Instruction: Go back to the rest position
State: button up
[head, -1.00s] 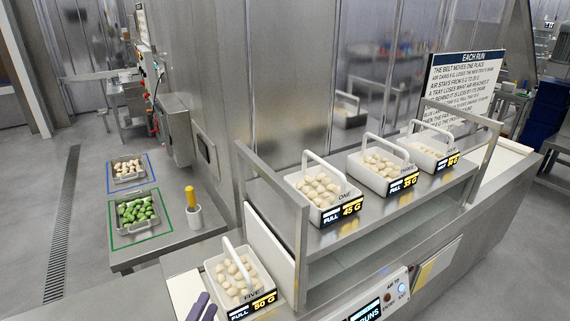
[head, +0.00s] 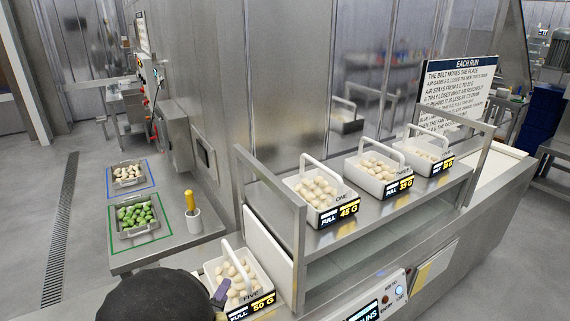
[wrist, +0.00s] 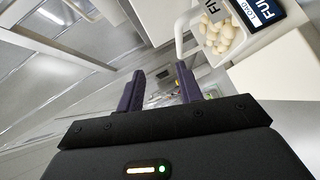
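My gripper shows in the wrist view (wrist: 160,86). Its two purple fingers stand apart with nothing between them, so it is open and empty. In the head view only a purple finger part (head: 220,294) shows beside the dark round part of my arm at the bottom. The tray marked FIVE (head: 262,287), holding pale filled pasta, stands just right of that finger, and my arm is in front of its left side. The same tray appears at the upper right of the wrist view (wrist: 188,40). I cannot tell whether the finger touches it.
Trays ONE (head: 296,190), a middle one (head: 357,181) and a right one (head: 413,154) stand on a steel shelf (head: 345,225). At left, a tray of green pasta (head: 118,232), a tray of pale pieces (head: 113,182) and a yellow-handled tool (head: 190,203) stand on a side table.

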jog(key=w+d+f+m+g+y+b, duration=0.1)
jog(key=w+d+m+g+y, duration=0.1)
jog(key=d+m+g, duration=0.3)
jog(key=w+d+m+g+y, duration=0.2)
jog(key=w+d, duration=0.1)
jog(key=d, duration=0.4)
jog(key=s+d+m+g+h+b, duration=0.1)
jog(key=s+d+m+g, duration=0.5)
jog(key=s+d, duration=0.8)
jog(key=d, duration=0.3)
jog(key=shift+d, duration=0.4)
